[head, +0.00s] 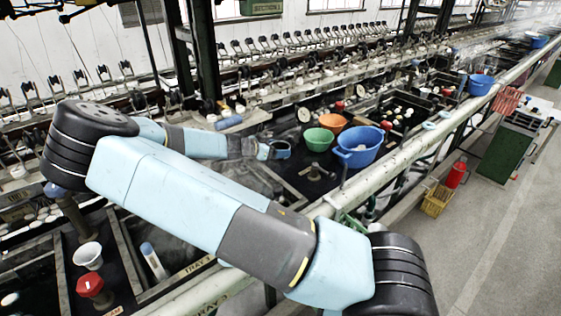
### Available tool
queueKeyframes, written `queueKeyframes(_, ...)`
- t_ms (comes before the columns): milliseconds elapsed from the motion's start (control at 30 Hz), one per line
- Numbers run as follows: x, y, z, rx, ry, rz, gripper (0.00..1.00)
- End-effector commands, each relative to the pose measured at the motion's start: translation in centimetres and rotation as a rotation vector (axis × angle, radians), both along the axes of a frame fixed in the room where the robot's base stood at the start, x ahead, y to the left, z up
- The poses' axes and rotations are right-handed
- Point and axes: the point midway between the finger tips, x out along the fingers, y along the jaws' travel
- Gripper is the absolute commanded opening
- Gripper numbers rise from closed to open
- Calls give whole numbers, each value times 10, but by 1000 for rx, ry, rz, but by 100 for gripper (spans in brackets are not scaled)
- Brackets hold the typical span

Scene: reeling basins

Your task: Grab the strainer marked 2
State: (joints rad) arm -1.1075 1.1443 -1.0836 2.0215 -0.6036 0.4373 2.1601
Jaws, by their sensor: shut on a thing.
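My gripper (266,150) is at the end of my arm, low over the dark basins near the middle of the picture. It is small in view and shut on a small, dark teal, rounded thing (281,151). I cannot tell for sure that this is a strainer, and no number 2 is readable on it. The fingers are hard to make out. The held thing is left of a green bowl (318,140), apart from it. I cannot tell whether it touches the surface below.
An orange bowl (333,122) and a large blue tub (360,146) stand right of the held thing. A white cup (88,256) and a red-topped item (91,285) are at lower left. A pale rail (390,166) edges the basins. The aisle at right is mostly clear.

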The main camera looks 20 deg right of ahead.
Motion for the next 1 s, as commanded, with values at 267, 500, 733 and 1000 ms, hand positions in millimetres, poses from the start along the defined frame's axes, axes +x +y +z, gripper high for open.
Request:
queueKeyframes(267,0,0,0,0,0,0,42)
queueKeyframes(500,0,0,0,0,0,0,30)
queueKeyframes(733,0,0,7,1,-2,-1,30)
queueKeyframes(1000,0,0,54,4,-4,-1,30)
